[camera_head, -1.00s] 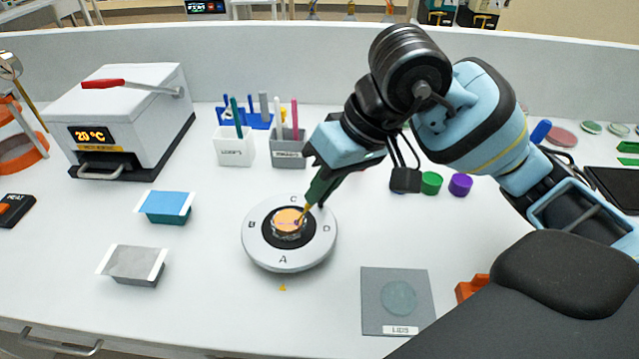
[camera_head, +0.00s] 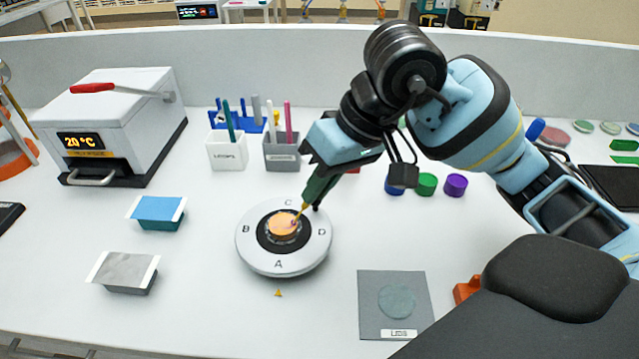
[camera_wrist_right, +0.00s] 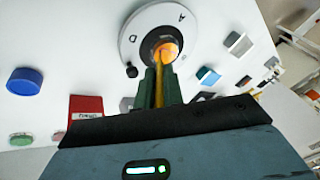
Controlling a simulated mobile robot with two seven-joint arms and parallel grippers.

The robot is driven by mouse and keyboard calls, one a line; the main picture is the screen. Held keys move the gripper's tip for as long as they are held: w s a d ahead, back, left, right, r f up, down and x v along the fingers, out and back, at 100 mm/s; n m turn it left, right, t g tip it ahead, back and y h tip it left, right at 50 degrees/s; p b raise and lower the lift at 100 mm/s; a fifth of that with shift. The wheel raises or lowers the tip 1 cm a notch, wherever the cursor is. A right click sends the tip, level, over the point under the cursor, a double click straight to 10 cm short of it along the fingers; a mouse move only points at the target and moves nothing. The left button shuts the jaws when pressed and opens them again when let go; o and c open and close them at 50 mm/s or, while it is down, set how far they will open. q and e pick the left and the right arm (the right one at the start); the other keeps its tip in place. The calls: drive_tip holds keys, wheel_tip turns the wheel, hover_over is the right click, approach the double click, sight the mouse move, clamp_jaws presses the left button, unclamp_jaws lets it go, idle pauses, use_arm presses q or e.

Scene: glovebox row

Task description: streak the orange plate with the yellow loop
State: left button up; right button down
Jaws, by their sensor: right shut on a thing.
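The orange plate (camera_head: 283,223) sits in the dark centre of a round white turntable (camera_head: 262,263) marked A, B, C and D. My right gripper (camera_head: 306,204) comes down from the upper right, just beside the plate's upper right edge. It is shut on the yellow loop (camera_head: 301,211), whose tip reaches over the plate's surface. In the right wrist view the yellow loop (camera_wrist_right: 159,85) stands between the green fingers and its end lies over the orange plate (camera_wrist_right: 165,50). I cannot tell whether the tip touches the surface. My left gripper is not in view.
A white cup (camera_head: 227,152) and a grey cup (camera_head: 282,154) with tools stand behind the turntable. An incubator (camera_head: 125,120) is at the left. A grey lids mat (camera_head: 372,323) lies front right. Coloured caps (camera_head: 426,184) stand behind it.

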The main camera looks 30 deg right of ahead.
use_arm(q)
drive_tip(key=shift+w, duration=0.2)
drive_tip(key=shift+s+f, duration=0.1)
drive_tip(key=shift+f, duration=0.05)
use_arm(e)
drive_tip(key=shift+w+a, duration=0.25)
drive_tip(key=shift+a, duration=0.1)
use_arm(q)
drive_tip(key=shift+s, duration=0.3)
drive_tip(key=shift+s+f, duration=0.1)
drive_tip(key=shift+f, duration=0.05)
use_arm(e)
drive_tip(key=shift+w+a, duration=0.2)
drive_tip(key=shift+a, duration=0.05)
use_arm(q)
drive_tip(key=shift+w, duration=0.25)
use_arm(e)
drive_tip(key=shift+a, duration=0.1)
use_arm(q)
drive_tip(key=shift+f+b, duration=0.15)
drive_tip(key=shift+b, duration=0.2)
use_arm(e)
drive_tip(key=shift+w+a, duration=0.25)
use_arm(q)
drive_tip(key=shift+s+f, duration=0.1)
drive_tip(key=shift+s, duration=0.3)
use_arm(e)
drive_tip(key=shift+w+a, duration=0.1)
drive_tip(key=shift+a, duration=0.05)
drive_tip(key=shift+w+a, duration=0.15)
